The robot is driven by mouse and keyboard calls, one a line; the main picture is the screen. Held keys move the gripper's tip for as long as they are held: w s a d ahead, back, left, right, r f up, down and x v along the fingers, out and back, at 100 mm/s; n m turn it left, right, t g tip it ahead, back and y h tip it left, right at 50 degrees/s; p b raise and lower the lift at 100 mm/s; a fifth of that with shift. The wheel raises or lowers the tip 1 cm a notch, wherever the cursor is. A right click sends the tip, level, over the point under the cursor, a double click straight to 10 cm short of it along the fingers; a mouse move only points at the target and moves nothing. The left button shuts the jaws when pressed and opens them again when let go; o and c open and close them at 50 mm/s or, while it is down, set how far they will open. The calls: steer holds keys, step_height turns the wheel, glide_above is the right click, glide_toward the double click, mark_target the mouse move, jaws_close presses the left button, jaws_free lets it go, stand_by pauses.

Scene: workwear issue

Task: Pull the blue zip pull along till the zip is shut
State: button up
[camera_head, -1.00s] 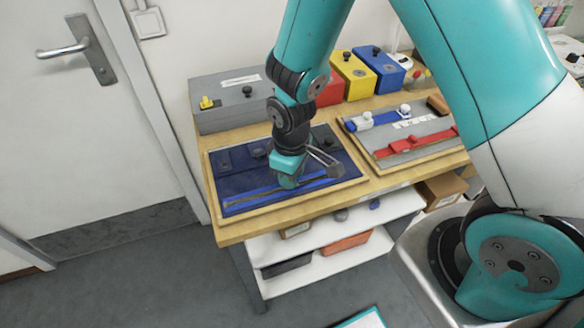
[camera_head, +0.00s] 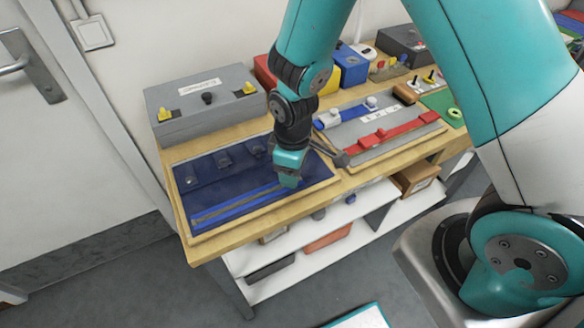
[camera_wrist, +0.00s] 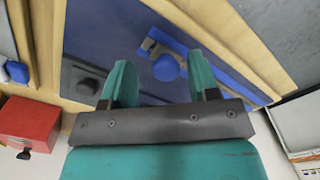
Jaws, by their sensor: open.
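The blue zip pull (camera_wrist: 166,68) shows in the wrist view as a round blue knob between my gripper's two teal fingers. My gripper (camera_wrist: 161,80) is open, with a finger on each side of the pull; I cannot tell whether either touches it. The pull sits on the blue zip strip (camera_wrist: 228,80). In the head view, my gripper (camera_head: 288,181) is low over the right part of the dark blue panel (camera_head: 222,184) and hides the pull. The zip (camera_head: 232,206) runs along the panel's front side, with a greyish line between blue bands on the left.
Dark knobs (camera_head: 224,161) line the panel's back. A grey box (camera_head: 175,108) stands behind it. A grey board with a red strip (camera_head: 400,132) lies to the right on the wooden bench (camera_head: 205,250). White shelves (camera_head: 300,262) are below.

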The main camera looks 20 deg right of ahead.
steer(key=shift+a, duration=0.1)
steer(key=shift+r, duration=0.2)
step_height(320, 180, up, 17)
steer(key=shift+b, duration=0.4)
stand_by(0.3)
steer(key=s+a+r+m+y, duration=0.1)
steer(key=s+r+y, duration=0.1)
steer(key=s, duration=0.6)
steer(key=s+a+r+m+y, duration=0.1)
steer(key=s+r+m+y, duration=0.1)
steer(key=s+r, duration=0.3)
steer(key=s, duration=0.3)
steer(key=shift+a, duration=0.15)
